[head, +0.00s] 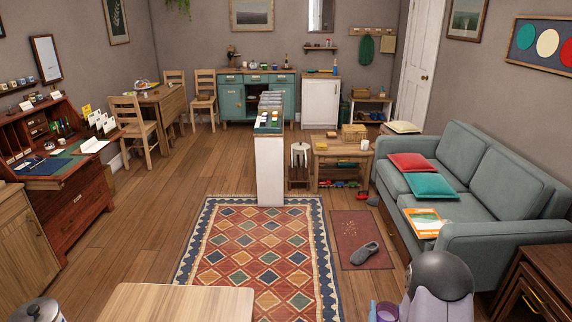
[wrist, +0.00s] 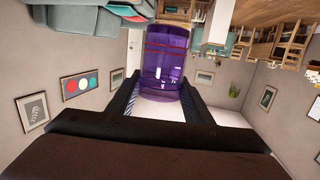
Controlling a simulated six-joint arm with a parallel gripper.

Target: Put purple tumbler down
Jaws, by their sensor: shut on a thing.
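The purple tumbler (wrist: 166,58) is see-through and sits between the two dark fingers of my gripper (wrist: 160,90) in the wrist view, which is upside down. My gripper is shut on it. In the head view the tumbler (head: 387,311) shows at the bottom edge, right of centre, beside my grey arm, and its lower part is cut off. No surface is visible touching its base, so I cannot tell how high it is held.
A pale wooden tabletop (head: 178,303) lies at the bottom, left of the tumbler, its visible part bare. A metal lidded pot (head: 38,311) is at the bottom left. A patterned rug (head: 262,250) and grey sofa (head: 500,185) lie beyond. Dark nested tables (head: 535,285) stand right.

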